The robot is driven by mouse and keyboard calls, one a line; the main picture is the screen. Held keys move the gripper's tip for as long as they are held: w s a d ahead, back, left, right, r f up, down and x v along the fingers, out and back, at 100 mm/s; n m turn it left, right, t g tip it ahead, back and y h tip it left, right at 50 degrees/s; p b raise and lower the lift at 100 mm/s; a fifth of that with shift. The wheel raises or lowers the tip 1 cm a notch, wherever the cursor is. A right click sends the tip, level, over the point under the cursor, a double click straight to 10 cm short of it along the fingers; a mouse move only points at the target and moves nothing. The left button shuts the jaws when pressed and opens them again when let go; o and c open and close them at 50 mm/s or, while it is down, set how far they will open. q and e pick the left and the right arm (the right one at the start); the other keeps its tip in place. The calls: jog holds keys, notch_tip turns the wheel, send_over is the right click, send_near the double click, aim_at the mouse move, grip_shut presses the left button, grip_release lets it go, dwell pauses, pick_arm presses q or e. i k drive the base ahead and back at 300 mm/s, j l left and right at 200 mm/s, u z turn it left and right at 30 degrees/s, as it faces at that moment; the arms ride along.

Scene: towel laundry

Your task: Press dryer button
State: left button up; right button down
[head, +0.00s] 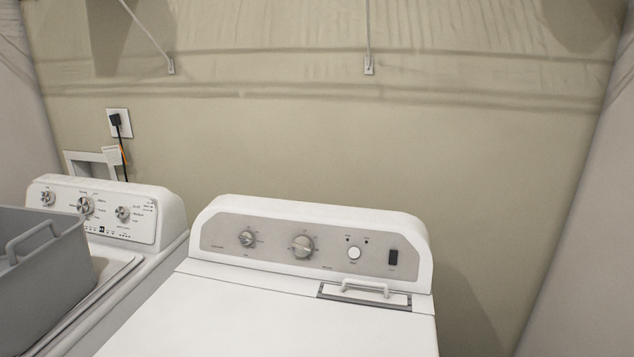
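The white dryer (270,318) stands in the middle of the head view, with a raised control panel (273,235) along its back. Small dark dots sit just above the white button. Neither of my grippers shows in the head view.
A white washer (112,279) with several knobs stands to the left of the dryer. A grey basket (42,268) rests on it. A handled lint-filter cover (364,295) lies below the dryer panel. A wall outlet (119,122) with a cord is behind the washer.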

aim_at(354, 252)
jog(key=k+l+u, duration=0.15)
jog(key=u, duration=0.25)
jog(key=k+l+u, duration=0.25)
jog(key=u, duration=0.15)
jog(key=k+l+u, duration=0.1)
jog(key=u, duration=0.35)
jog(key=k, duration=0.1)
